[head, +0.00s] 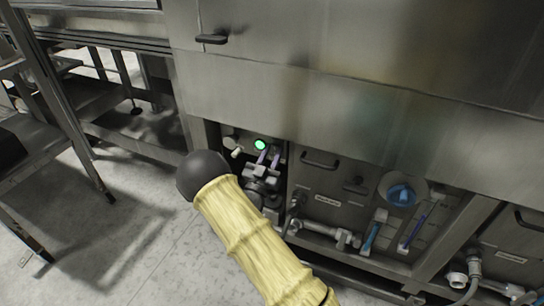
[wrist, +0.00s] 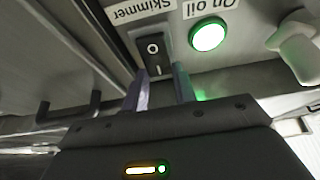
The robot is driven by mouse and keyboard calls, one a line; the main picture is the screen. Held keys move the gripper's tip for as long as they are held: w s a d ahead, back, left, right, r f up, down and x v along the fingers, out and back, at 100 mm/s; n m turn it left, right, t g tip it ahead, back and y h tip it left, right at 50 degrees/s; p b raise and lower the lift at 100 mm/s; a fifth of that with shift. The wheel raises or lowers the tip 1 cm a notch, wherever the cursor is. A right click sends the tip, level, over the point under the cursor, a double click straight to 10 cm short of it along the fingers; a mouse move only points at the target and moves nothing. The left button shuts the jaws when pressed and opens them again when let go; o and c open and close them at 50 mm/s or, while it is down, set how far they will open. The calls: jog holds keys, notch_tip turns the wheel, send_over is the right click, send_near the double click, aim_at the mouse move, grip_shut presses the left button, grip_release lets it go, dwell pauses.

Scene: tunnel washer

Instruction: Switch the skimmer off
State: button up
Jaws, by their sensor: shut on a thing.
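The skimmer switch (wrist: 153,52) is a black rocker marked O and I on a grey panel, beside an upside-down "Skimmer" label (wrist: 140,12) in the wrist view. I cannot tell which side of the rocker is pressed in. My gripper (wrist: 160,77) has its two purple-grey fingers on either side of the switch's lower end, shut on it with a gap between the fingers. A round lamp (wrist: 208,36) to the right of the switch glows green. In the head view my gripper (head: 267,158) reaches into the open bay below the lit lamp (head: 260,145); the switch is not distinguishable there.
A pale knob or fitting (wrist: 296,45) is right of the lamp. In the head view, a steel panel (head: 330,175) with handles, a pipe (head: 325,231) and a blue cup-like part (head: 401,195) stand right of the bay. Open floor (head: 120,220) lies to the left.

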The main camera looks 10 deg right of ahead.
jog(key=shift+c, duration=0.2)
jog(key=o, duration=1)
jog(key=p+v, duration=0.3)
jog(key=v, duration=1.4)
jog(key=shift+s, duration=0.2)
jog(key=shift+a+f, duration=0.1)
